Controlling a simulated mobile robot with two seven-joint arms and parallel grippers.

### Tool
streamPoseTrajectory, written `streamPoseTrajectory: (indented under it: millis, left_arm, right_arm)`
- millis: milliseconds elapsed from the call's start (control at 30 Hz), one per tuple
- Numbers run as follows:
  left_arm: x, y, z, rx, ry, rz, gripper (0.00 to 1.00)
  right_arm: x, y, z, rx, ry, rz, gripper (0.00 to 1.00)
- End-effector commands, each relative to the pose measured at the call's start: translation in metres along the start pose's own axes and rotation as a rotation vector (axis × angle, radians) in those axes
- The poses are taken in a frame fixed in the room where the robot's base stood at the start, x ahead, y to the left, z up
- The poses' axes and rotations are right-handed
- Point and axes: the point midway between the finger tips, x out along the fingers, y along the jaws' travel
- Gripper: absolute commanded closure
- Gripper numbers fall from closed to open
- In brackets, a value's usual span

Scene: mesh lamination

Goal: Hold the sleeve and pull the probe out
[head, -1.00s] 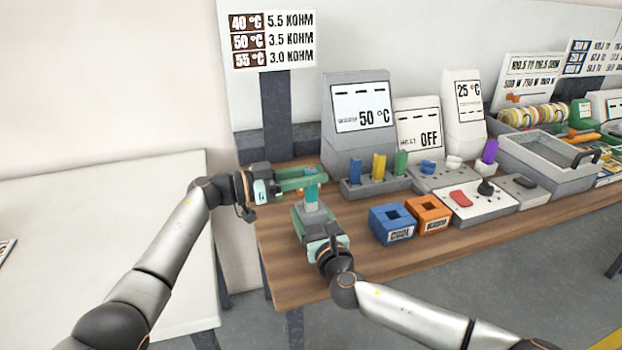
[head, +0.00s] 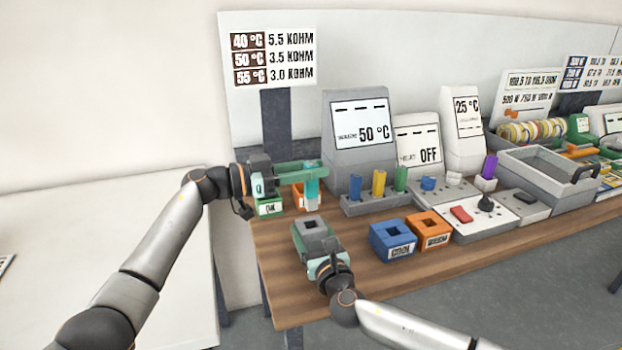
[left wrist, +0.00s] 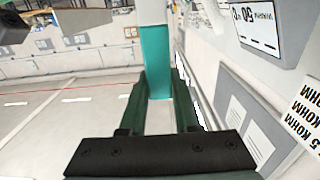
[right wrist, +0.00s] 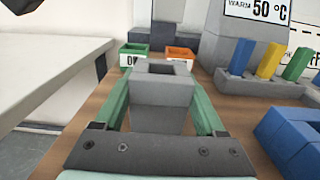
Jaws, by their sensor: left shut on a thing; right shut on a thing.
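My left gripper (head: 304,170) is shut on the teal probe (head: 312,190), which hangs upright in the air. The probe also stands between the green fingers in the left wrist view (left wrist: 158,62). My right gripper (head: 316,248) is shut on the grey sleeve (head: 310,228), a block with a square hole in its top, low over the wooden table. The sleeve also shows between the fingers in the right wrist view (right wrist: 160,92); its hole looks empty. The probe is clear of the sleeve, up and behind it. Whether the sleeve touches the table I cannot tell.
A green bin (right wrist: 131,61) and an orange bin (right wrist: 181,53) stand behind the sleeve. A blue COOL block (head: 391,246) and an orange WARM block (head: 429,229) are to its right. A grey rack (head: 376,201) holds blue, yellow and green pegs. Bare wood (head: 352,270) lies in front.

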Motion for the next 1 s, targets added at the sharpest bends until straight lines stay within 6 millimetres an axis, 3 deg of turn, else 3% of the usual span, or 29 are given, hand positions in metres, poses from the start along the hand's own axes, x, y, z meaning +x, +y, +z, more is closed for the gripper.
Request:
streamPoseTrajectory:
  millis: [333, 367, 600, 1000]
  left_arm:
    - [-0.0002, 0.0001, -0.0061, 0.001, 0.000, 0.000, 1.00]
    - [-0.0002, 0.0001, -0.0061, 0.000, 0.000, 0.000, 1.00]
    - [-0.0001, 0.0001, -0.0059, 0.000, 0.000, 0.000, 1.00]
    - [0.0000, 0.0002, -0.0058, 0.000, 0.000, 0.000, 1.00]
  right_arm:
    - [-0.0002, 0.0003, -0.0009, 0.000, 0.002, 0.001, 1.00]
    - [-0.0002, 0.0003, -0.0009, 0.000, 0.002, 0.001, 0.27]
    - [-0.0001, 0.0002, -0.0005, 0.000, 0.001, 0.000, 0.00]
    - [-0.0080, -0.0003, -0.0010, 0.001, 0.001, 0.001, 0.00]
